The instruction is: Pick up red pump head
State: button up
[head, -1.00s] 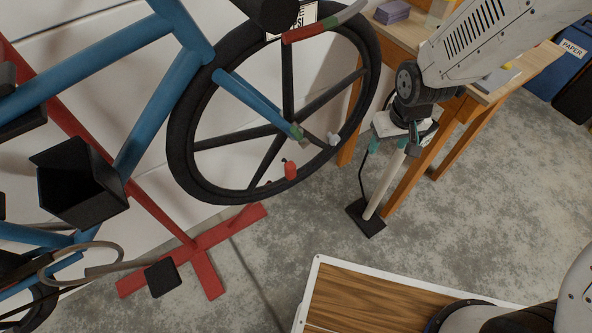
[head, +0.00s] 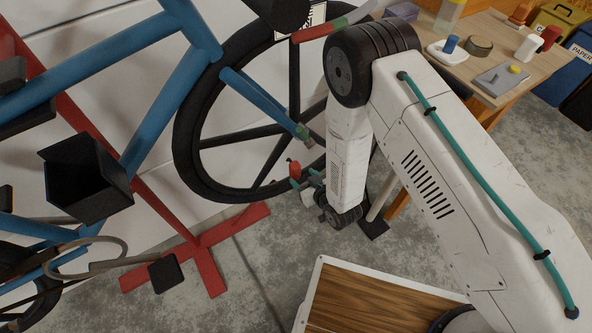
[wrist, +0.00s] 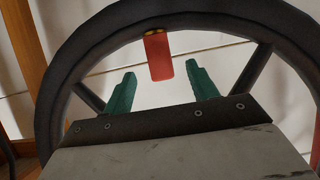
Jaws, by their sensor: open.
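The red pump head (head: 294,170) shows in front of the lower rim of the bicycle wheel in the head view. In the wrist view the red pump head (wrist: 158,57) appears as a red block with a yellowish ring at its upper end. My gripper (head: 306,181) is close to its lower right in the head view. In the wrist view my gripper (wrist: 158,78) has its two green fingers apart, one on each side of the red pump head's lower end. I see no finger touching it. What holds the pump head up cannot be made out.
The black bicycle wheel (head: 184,150) stands close behind the pump head. A red stand (head: 200,262) is on the floor to the left. The wooden bench (head: 470,72) with several items is at upper right. A wood-topped surface with a white rim (head: 350,300) is in front.

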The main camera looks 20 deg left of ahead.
aim_at(292, 165)
jog(key=shift+w+a+r+y, duration=0.2)
jog(key=shift+a+r+y, duration=0.1)
jog(key=shift+w+a, duration=0.2)
jog(key=shift+a, duration=0.05)
jog(key=x, duration=0.7)
jog(key=shift+w, duration=0.1)
jog(key=c, duration=1.2)
jog(key=shift+o, duration=0.2)
jog(key=shift+r, duration=0.2)
